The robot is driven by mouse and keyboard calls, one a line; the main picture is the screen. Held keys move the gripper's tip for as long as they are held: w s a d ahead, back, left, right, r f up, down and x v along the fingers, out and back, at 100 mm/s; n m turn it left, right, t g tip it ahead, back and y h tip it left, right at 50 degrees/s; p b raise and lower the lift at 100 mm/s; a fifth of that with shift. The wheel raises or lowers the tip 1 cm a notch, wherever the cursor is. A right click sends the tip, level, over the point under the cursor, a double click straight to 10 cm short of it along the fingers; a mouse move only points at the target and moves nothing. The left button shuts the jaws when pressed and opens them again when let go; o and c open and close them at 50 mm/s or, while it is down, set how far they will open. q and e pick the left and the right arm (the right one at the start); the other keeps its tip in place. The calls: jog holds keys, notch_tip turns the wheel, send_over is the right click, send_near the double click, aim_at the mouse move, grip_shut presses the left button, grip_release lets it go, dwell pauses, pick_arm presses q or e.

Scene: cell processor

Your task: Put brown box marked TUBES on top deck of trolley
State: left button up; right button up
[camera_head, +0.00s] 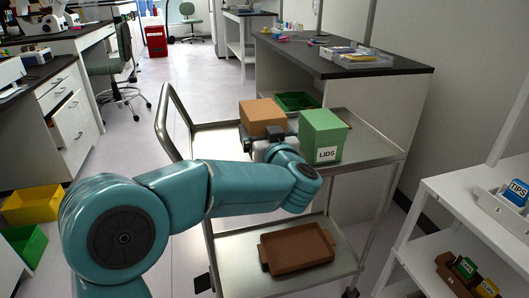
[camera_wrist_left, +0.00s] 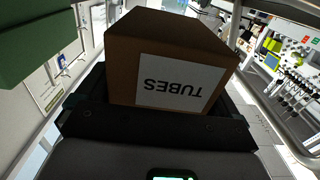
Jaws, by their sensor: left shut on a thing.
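The brown box (camera_head: 262,116) is over the top deck of the trolley (camera_head: 365,152), behind my left gripper (camera_head: 268,140). In the left wrist view the same brown box (camera_wrist_left: 175,45) fills the middle, with its white TUBES label facing the camera and upside down. My left gripper is shut on it. I cannot tell whether the box touches the deck, because my gripper hides its lower edge. My right gripper is not in view.
A green box marked LIDS (camera_head: 321,133) stands on the top deck, right of my gripper. A green tray (camera_head: 298,101) lies behind it. A brown tray (camera_head: 297,248) is on the lower deck. A white shelf (camera_head: 440,195) stands at right.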

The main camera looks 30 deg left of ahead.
pick_arm(q)
notch_tip(320, 180, down, 5)
jog(key=shift+r+b, duration=0.2)
jog(key=shift+b, duration=0.6)
jog(key=shift+r, duration=0.15)
jog(key=o, duration=1.1)
jog(key=shift+s+d, duration=0.15)
jog(key=shift+d, duration=0.1)
jog(key=p+v, duration=0.2)
jog(key=v, duration=0.9)
jog(key=shift+s+d, duration=0.1)
jog(key=shift+s, duration=0.1)
jog(key=shift+d, duration=0.1)
